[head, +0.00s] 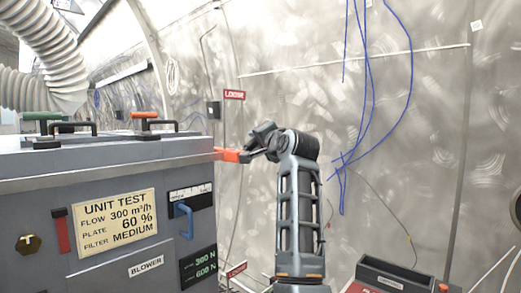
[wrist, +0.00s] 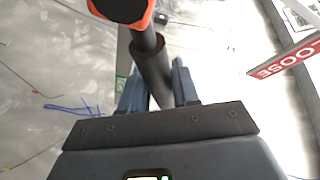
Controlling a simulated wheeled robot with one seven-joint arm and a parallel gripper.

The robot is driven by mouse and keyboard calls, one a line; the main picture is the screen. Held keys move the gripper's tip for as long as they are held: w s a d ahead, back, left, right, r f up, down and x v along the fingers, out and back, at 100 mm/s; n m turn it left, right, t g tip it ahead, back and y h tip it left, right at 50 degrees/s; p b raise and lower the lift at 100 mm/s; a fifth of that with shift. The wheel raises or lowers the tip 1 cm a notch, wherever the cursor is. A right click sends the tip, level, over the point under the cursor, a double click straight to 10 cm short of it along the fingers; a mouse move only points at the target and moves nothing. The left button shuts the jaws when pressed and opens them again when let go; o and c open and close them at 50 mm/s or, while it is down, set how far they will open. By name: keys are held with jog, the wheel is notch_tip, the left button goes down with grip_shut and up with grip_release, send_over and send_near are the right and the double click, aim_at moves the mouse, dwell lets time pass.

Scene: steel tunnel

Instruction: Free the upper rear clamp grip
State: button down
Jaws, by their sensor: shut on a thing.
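The upper rear clamp grip shows in the head view as an orange-red piece (head: 230,155) at the right upper edge of the grey blower unit (head: 110,170). My gripper (head: 255,152) reaches it from the right. In the wrist view a dark cylinder (wrist: 152,70) on a thinner dark rod lies between the two blue-grey fingers of my gripper (wrist: 158,85), which are shut on it. An orange-rimmed black end (wrist: 122,8) shows at the top of that view. The clamp's inner contact with the unit is hidden.
Blue cables (head: 365,100) hang on the steel wall at right. Handles (head: 150,118) and a ribbed hose (head: 50,45) sit on the left.

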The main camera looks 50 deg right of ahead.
jog(key=a+r+n+t+b, duration=0.1)
jog(key=n, duration=0.1)
jog(key=a+r+n+t+b, duration=0.1)
jog(key=n, duration=0.1)
jog(key=shift+a+r+n, duration=0.1)
jog(key=shift+r+n, duration=0.05)
jog(key=shift+n, duration=0.15)
jog(key=shift+a+r+n+t+y+b, duration=0.15)
jog(key=shift+a+r+n+t+b, duration=0.2)
jog(key=shift+n, duration=0.4)
jog(key=shift+a+r+n+t+y+b, duration=0.25)
jog(key=shift+a+n, duration=0.25)
jog(key=shift+n, duration=0.3)
jog(key=shift+a+r+n+t+y+b, duration=0.1)
jog(key=shift+a+r+n+t+b, duration=0.1)
jog(key=shift+a+n+t+b, duration=0.4)
jog(key=shift+d+n, duration=0.1)
jog(key=shift+n, duration=0.15)
jog(key=c, duration=0.9)
grip_release()
jog(key=v, duration=0.7)
jog(key=shift+s+b, duration=0.4)
